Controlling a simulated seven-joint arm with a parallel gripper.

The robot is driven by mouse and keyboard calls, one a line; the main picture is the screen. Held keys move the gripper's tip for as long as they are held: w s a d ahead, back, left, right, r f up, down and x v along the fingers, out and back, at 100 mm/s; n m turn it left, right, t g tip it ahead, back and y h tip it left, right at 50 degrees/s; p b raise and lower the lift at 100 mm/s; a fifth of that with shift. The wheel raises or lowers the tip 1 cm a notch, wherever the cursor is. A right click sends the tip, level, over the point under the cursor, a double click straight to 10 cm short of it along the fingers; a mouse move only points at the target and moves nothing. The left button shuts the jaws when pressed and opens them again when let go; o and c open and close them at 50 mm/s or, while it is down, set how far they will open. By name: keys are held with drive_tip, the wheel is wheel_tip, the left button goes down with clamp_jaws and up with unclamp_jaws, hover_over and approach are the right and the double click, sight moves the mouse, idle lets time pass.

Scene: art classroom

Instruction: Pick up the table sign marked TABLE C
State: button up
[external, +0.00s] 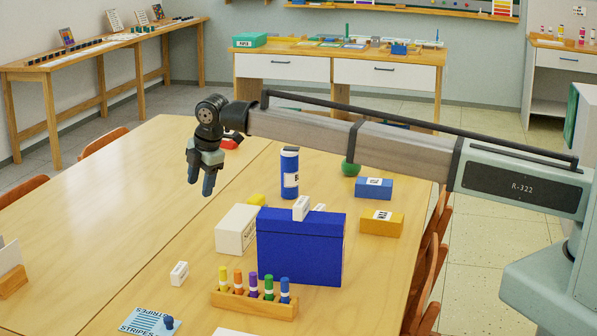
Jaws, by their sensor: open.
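My gripper (201,184) hangs above the wooden table (110,215), left of the blue bottle, with its fingers pointing down. It is open, and I see nothing between its fingers. At the left picture edge, a white card in a wooden holder (12,283) stands on the table, partly cut off; I cannot read any marking on it. It is well to the left of my gripper. No lettering TABLE C is readable anywhere in the external view.
A blue box (300,250) with a small white block (301,207) on top stands beside a white box (236,230). A marker rack (254,303) is in front. A tall blue bottle (289,174) stands behind. The table's left half is mostly clear.

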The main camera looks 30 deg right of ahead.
sight(179, 267)
drive_tip(key=s+a+r+n+g+h, duration=0.1)
drive_tip(key=s+a+n+g, duration=0.15)
drive_tip(key=s+a, duration=0.55)
drive_tip(key=s+a+n+g, duration=0.1)
drive_tip(key=s+a+n, duration=0.35)
drive_tip(key=s, duration=0.55)
drive_tip(key=shift+m, duration=0.4)
wheel_tip(179, 267, down, 14)
drive_tip(key=shift+a+r, duration=0.15)
drive_tip(key=shift+r, duration=0.1)
drive_tip(key=shift+c, duration=0.3)
clamp_jaws()
